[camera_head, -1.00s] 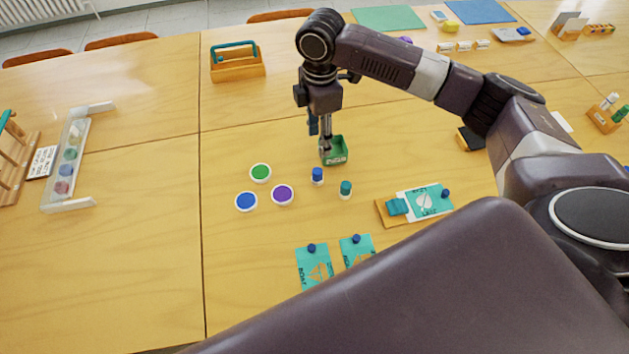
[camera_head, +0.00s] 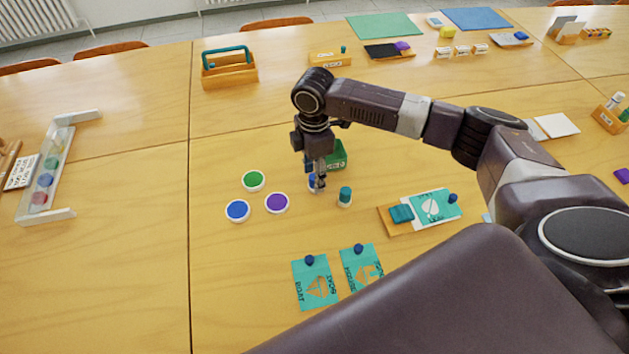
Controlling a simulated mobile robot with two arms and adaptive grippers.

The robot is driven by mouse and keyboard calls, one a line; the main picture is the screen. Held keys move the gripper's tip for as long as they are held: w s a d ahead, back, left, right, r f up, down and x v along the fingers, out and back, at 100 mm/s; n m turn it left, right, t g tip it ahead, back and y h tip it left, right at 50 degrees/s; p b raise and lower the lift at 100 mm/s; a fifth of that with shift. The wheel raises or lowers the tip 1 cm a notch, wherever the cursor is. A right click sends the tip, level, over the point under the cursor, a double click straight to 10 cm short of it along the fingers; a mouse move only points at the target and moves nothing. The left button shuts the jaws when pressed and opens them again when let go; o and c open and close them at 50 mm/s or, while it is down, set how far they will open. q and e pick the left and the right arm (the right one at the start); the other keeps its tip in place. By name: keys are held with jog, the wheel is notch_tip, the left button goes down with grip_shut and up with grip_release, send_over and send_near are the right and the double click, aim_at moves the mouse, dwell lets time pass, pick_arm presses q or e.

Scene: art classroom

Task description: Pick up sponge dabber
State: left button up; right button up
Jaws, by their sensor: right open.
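A small sponge dabber with a blue top (camera_head: 312,181) stands on the table, partly hidden by my right gripper. A second dabber with a teal top and white lower part (camera_head: 345,197) stands upright just to its right. My right gripper (camera_head: 317,187) points down over the blue dabber, its fingers open and beside it; I cannot tell whether they touch it. A green box (camera_head: 337,155) sits just behind, partly covered by the gripper. My left gripper is out of view.
Green, blue and purple paint lids (camera_head: 276,203) lie left of the gripper.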

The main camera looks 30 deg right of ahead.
jog(key=shift+f, duration=0.85)
jog(key=shift+c, duration=0.6)
jog(key=c, duration=0.9)
notch_tip(320, 180, up, 20)
jog(key=shift+r+b, duration=0.1)
jog(key=shift+b, duration=0.25)
